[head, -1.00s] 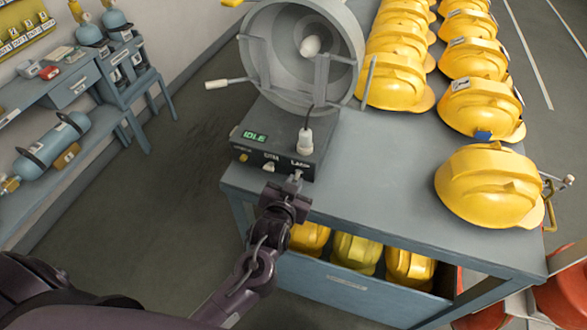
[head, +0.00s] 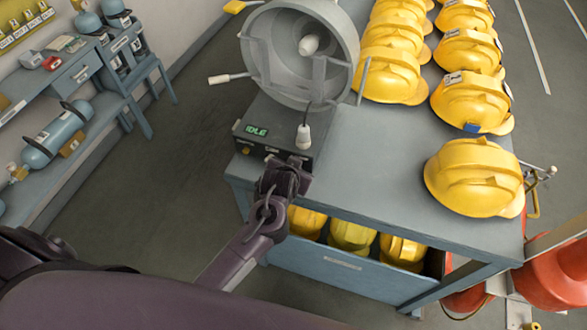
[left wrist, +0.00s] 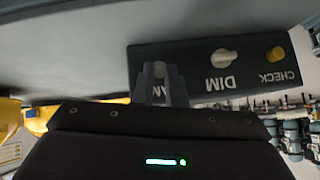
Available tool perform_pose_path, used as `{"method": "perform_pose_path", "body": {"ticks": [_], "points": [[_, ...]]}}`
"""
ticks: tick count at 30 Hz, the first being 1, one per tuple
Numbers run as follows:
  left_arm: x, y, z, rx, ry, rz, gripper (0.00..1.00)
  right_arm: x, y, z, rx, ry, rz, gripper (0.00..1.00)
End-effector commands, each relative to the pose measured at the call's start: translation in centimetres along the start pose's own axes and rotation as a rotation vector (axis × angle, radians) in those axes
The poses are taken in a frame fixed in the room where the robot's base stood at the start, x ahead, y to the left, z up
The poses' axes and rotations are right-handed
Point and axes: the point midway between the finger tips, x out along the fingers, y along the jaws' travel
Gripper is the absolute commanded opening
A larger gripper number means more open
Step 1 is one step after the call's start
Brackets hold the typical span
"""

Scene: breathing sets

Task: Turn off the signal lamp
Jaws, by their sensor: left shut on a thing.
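The signal lamp is a grey drum (head: 340,85) with a pale, unlit-looking bulb (head: 309,45), on a dark control box (head: 275,122). A green display (head: 256,131) on the box reads IDLE. In the left wrist view the box front (left wrist: 205,65) appears upside down, with a CHECK button (left wrist: 275,54), a DIM knob (left wrist: 224,56) and a partly covered label that looks like LAMP. My left gripper (head: 287,166) is at the box's lower right front; its fingers (left wrist: 160,82) are shut on the lamp switch, which they hide. My right gripper is not in view.
Rows of yellow helmets (head: 475,178) stand on the grey bench (head: 370,165), with more in the open drawer (head: 340,262) below. A white-tipped lever (head: 219,79) sticks out left of the drum. A shelf with blue cylinders (head: 55,138) stands at left.

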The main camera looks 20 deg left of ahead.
Motion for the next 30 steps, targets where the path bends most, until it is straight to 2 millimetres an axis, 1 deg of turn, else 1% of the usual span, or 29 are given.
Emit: {"method": "perform_pose_path", "body": {"ticks": [8,9,13,23,26,29,30], "points": [[0.0,0.0,0.0,-0.001,0.0,0.0,0.0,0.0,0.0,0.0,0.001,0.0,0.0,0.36],[0.0,0.0,0.0,-0.001,0.0,0.0,0.16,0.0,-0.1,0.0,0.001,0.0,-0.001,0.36],[0.0,0.0,0.0,-0.001,0.0,-0.001,0.32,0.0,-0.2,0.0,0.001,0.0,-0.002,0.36],[-0.3,0.0,0.0,-0.001,0.001,-0.001,0.32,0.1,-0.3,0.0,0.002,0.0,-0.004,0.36],[-1.2,0.0,0.0,-0.001,0.002,-0.001,0.32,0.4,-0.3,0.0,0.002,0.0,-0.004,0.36],[-2.7,0.1,0.1,-0.001,0.002,0.001,0.32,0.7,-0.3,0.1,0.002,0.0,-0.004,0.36],[-3.5,0.0,0.0,0.0,0.003,0.0,0.32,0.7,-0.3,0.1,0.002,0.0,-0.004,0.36]]}}
